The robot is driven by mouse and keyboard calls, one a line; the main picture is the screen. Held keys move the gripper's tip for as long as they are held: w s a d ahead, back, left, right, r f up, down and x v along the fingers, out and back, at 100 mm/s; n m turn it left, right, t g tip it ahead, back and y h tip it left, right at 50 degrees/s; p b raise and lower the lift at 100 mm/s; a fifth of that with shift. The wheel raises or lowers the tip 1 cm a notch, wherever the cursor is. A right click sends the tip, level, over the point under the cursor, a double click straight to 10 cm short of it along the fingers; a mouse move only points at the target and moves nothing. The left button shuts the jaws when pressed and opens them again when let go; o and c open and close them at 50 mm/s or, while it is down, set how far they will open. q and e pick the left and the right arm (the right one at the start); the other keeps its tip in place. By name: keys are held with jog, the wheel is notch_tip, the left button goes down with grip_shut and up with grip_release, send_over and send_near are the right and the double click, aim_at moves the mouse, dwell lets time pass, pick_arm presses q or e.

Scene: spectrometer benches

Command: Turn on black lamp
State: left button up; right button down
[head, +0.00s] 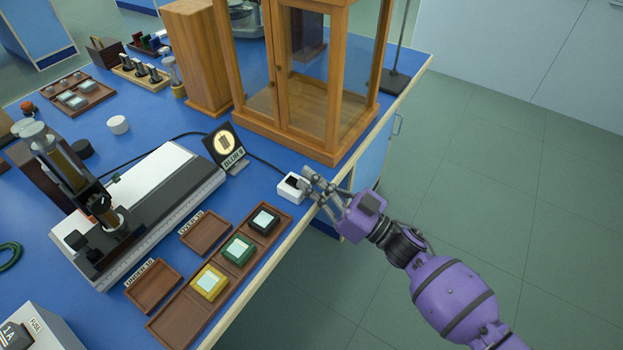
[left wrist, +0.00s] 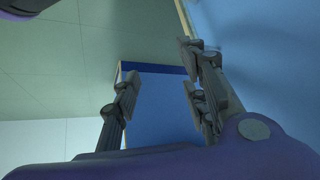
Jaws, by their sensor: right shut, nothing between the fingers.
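A small white switch box (head: 292,187) with a black rocker on top sits near the bench's right edge. A black cord runs from it behind a sign toward the instrument on the left. That instrument, a black upright lamp-like device (head: 70,175), stands on a white-and-black scaled base (head: 150,205); I cannot tell whether it is lit. My right gripper (head: 312,186) is shut and empty, with its fingertips right beside the switch box; contact is unclear. My left gripper (left wrist: 163,98) is open and empty in the left wrist view, and it is out of the head view.
A wood-and-glass cabinet (head: 338,128) stands just behind the switch box. A black sign with a round picture (head: 224,147) stands left of it. A long wooden tray (head: 165,322) with coloured blocks lies in front, near two small wooden trays (head: 153,284). Green floor is open at right.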

notch_tip(320, 180, up, 4)
jog(key=p, duration=0.3)
pick_arm(q)
jog(key=shift+s+d+r+b, duration=0.2)
jog(key=shift+r+b, duration=0.25)
jog(key=shift+b, duration=0.65)
pick_arm(e)
jog(key=f+v, duration=0.1)
jog(key=v, duration=0.9)
jog(key=shift+f, duration=0.25)
pick_arm(q)
jog(key=shift+s+f, duration=0.15)
jog(key=shift+s, duration=0.1)
